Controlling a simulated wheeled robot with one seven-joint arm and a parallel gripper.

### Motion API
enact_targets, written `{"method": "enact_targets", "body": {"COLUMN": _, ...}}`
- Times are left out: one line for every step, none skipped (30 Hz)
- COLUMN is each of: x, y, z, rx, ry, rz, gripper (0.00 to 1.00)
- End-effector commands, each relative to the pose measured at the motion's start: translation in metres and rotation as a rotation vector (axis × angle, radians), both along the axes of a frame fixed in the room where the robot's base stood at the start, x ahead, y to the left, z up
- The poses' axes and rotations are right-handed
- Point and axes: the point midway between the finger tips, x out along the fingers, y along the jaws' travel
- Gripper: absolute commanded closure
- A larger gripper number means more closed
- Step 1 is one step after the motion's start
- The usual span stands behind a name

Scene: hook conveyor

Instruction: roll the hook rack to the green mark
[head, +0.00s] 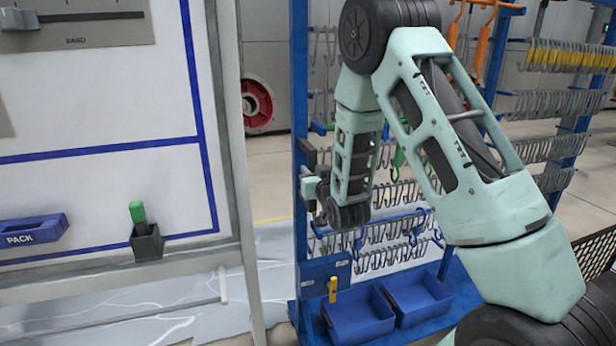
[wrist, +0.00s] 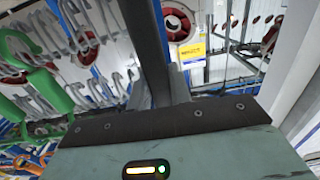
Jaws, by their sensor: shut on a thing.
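The hook rack (head: 299,100) is a blue frame with rows of grey wire hooks and two blue bins at its foot. It stands upright in the middle and right of the head view, partly hidden behind my arm. My gripper (head: 313,186) is at the rack's left post, about mid-height, and is shut on a part of the rack there. The exact grip is small in the head view. In the wrist view a dark upright bar rises by my gripper (wrist: 163,88), with rack hooks (wrist: 75,35) to the left. I see no green mark on the floor in either view.
A white board (head: 95,190) with blue lines stands at the left, its grey frame close to the rack. It carries a blue PACK tray (head: 33,230) and a green-handled tool (head: 138,212) in a holder. A red reel (head: 257,103) is behind. Pale floor shows between.

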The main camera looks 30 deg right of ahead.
Motion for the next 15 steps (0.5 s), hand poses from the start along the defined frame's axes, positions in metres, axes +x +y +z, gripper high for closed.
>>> {"method": "enact_targets", "body": {"x": -0.005, "y": -0.029, "z": -0.001, "rx": -0.006, "ry": -0.003, "rz": -0.045, "gripper": 1.00}}
{"method": "enact_targets", "body": {"x": -0.006, "y": -0.035, "z": -0.002, "rx": -0.006, "ry": -0.002, "rz": -0.048, "gripper": 1.00}}
{"method": "enact_targets", "body": {"x": -0.007, "y": -0.043, "z": -0.002, "rx": -0.006, "ry": -0.002, "rz": -0.048, "gripper": 1.00}}
{"method": "enact_targets", "body": {"x": -0.008, "y": -0.048, "z": -0.002, "rx": -0.006, "ry": -0.002, "rz": -0.049, "gripper": 1.00}}
{"method": "enact_targets", "body": {"x": -0.010, "y": -0.054, "z": -0.002, "rx": -0.007, "ry": -0.001, "rz": -0.049, "gripper": 1.00}}
{"method": "enact_targets", "body": {"x": -0.011, "y": -0.061, "z": -0.002, "rx": -0.006, "ry": -0.002, "rz": -0.049, "gripper": 1.00}}
{"method": "enact_targets", "body": {"x": -0.013, "y": -0.066, "z": -0.002, "rx": -0.006, "ry": -0.002, "rz": -0.049, "gripper": 1.00}}
{"method": "enact_targets", "body": {"x": -0.014, "y": -0.071, "z": -0.001, "rx": -0.006, "ry": -0.002, "rz": -0.048, "gripper": 1.00}}
{"method": "enact_targets", "body": {"x": -0.016, "y": -0.077, "z": -0.001, "rx": -0.007, "ry": -0.002, "rz": -0.046, "gripper": 1.00}}
{"method": "enact_targets", "body": {"x": -0.017, "y": -0.082, "z": -0.001, "rx": -0.006, "ry": -0.002, "rz": -0.046, "gripper": 1.00}}
{"method": "enact_targets", "body": {"x": -0.019, "y": -0.086, "z": -0.001, "rx": -0.005, "ry": -0.003, "rz": -0.043, "gripper": 1.00}}
{"method": "enact_targets", "body": {"x": -0.020, "y": -0.092, "z": -0.001, "rx": -0.005, "ry": -0.003, "rz": -0.040, "gripper": 1.00}}
{"method": "enact_targets", "body": {"x": -0.021, "y": -0.096, "z": -0.001, "rx": -0.006, "ry": -0.002, "rz": -0.038, "gripper": 1.00}}
{"method": "enact_targets", "body": {"x": -0.022, "y": -0.100, "z": -0.001, "rx": -0.006, "ry": -0.003, "rz": -0.036, "gripper": 1.00}}
{"method": "enact_targets", "body": {"x": -0.024, "y": -0.105, "z": -0.001, "rx": -0.005, "ry": -0.003, "rz": -0.033, "gripper": 1.00}}
